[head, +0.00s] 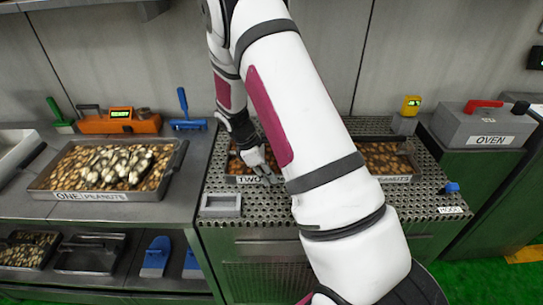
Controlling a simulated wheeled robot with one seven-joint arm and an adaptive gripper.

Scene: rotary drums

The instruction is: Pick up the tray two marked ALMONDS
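A shallow metal tray (232,166) of brown nuts sits on the perforated counter in the head view. Its front label starts with TWO (249,179); my arm hides the rest. My gripper (266,174) is over the front left part of this tray, fingers pointing down near its front rim. Whether it touches the rim, and whether its fingers are open or shut, I cannot tell. Nuts and a label ending in what looks like PEANUTS (394,179) show right of my arm; whether they belong to the same tray is hidden.
A tray marked ONE PEANUTS (98,196) stands on the left counter, with an orange device (120,123) behind it. A small grey frame (221,204) lies on the perforated counter (245,212). A grey box marked OVEN (484,125) stands at right. More trays are on the lower left shelf.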

